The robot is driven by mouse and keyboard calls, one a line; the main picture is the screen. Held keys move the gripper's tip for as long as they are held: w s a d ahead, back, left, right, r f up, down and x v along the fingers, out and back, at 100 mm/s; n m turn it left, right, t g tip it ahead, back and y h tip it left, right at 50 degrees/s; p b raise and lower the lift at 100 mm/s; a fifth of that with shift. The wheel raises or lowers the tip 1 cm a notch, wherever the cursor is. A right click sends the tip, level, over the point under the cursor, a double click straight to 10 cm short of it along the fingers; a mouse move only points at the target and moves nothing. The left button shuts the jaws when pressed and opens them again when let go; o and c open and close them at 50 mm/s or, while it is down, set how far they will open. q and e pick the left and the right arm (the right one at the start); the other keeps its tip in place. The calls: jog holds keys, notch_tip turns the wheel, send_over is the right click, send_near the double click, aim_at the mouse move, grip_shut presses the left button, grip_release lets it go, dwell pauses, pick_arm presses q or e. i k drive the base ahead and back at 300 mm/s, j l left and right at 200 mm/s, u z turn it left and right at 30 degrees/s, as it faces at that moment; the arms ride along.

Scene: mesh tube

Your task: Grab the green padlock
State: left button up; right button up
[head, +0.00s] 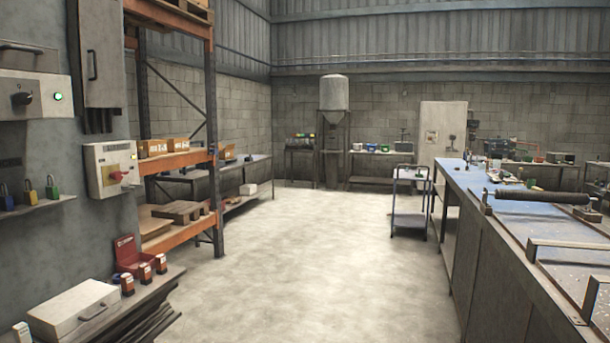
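The green padlock (52,188) stands upright at the right end of a small wall shelf (45,203) at the far left of the head view. A yellow padlock (30,194) stands just left of it, and a blue padlock (6,197) stands further left near the picture edge. The padlocks look slightly apart from each other. Neither of my grippers shows in this view.
Below are a bench with a white case (74,308) and a red box (128,254). An orange rack (212,130) stands beyond. A long workbench (470,235) is at right. The middle floor (300,260) is clear.

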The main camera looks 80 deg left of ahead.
aim_at(52, 192)
jog(key=u, duration=4.05)
jog(key=i+l+u, duration=0.15)
jog(key=i, duration=0.2)
jog(key=i+l+u, duration=0.15)
jog(key=i+l, duration=0.05)
jog(key=i, duration=0.1)
